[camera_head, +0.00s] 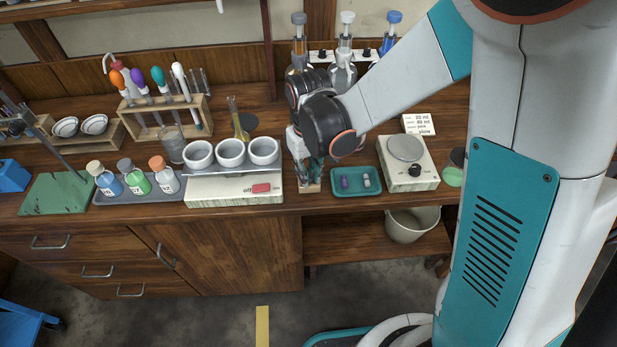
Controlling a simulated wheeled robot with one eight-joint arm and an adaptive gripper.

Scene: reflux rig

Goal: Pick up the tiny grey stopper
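Two tiny pieces lie in a small teal tray (343,192) on the bench: a purple one (345,183) at left and a pale grey one (366,180) at right. The pale piece may be the grey stopper; it is too small to be sure. A grey cap (299,18) also tops the left glass piece in the rack at the back. My gripper (309,178) points down left of the tray, over a small wooden block (311,188). My wrist hides part of it, and I cannot tell whether its fingers are open or hold anything.
A heater with three white cups (231,152) stands left of my gripper. A hotplate (406,148) stands right of the tray. Capped bottles (135,177) and a tube rack (160,120) are further left. Glassware (343,72) stands behind my wrist.

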